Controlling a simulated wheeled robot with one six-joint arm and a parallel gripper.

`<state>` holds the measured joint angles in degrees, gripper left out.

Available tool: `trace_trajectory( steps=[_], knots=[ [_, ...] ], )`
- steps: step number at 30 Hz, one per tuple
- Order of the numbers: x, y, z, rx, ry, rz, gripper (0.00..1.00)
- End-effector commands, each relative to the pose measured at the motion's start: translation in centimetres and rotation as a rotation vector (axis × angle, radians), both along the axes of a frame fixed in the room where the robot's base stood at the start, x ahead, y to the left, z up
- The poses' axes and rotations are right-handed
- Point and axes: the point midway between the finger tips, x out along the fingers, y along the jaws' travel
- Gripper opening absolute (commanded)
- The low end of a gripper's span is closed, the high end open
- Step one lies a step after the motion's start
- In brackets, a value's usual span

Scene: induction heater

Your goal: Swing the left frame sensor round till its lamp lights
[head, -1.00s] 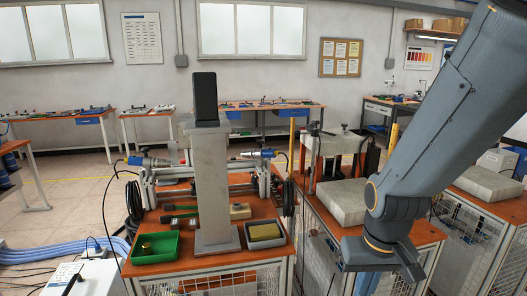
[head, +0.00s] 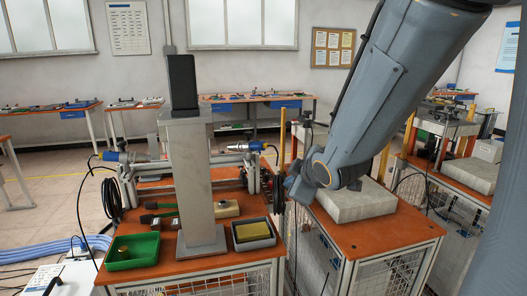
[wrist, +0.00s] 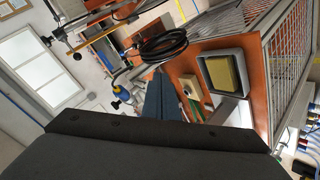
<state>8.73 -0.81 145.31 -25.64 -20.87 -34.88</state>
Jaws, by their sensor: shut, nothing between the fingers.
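The left frame sensor (head: 115,157), a blue-ended metal cylinder with a black cable, sits on the left side of the metal frame (head: 128,185). A similar right sensor (head: 250,146) sits on the frame's right side. No lit lamp can be made out on the left sensor. My gripper (wrist: 167,98) is shut and empty in the wrist view, its blue-grey fingers pointing toward the bench. In the head view my wrist is right of the frame, well apart from the left sensor; the fingers are not clear there. A blue-ended sensor shows in the wrist view (wrist: 122,93); which one is unclear.
A tall grey post (head: 195,195) with a black top stands before the frame. A green tray (head: 132,263) and a grey tray with a yellow block (head: 253,232) flank it. Coiled black cable (head: 277,190) hangs near my wrist. A grey slab (head: 355,203) lies on the right bench.

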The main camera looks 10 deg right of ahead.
Motion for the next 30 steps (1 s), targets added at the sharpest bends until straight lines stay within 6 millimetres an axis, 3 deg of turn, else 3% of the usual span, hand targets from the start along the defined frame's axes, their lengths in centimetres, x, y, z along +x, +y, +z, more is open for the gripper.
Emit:
trace_trajectory(
  steps=[3,6,10,17,30],
  knots=[
    [2.2,0.8,3.8,-0.148,-0.195,0.178,0.00],
    [2.9,1.7,6.3,-0.240,-0.315,0.284,0.00],
    [3.2,2.4,8.0,-0.303,-0.399,0.353,0.00],
    [4.7,3.1,8.0,-0.317,-0.418,0.373,0.00],
    [10.9,4.6,6.4,-0.315,-0.415,0.370,0.00]
  ],
)
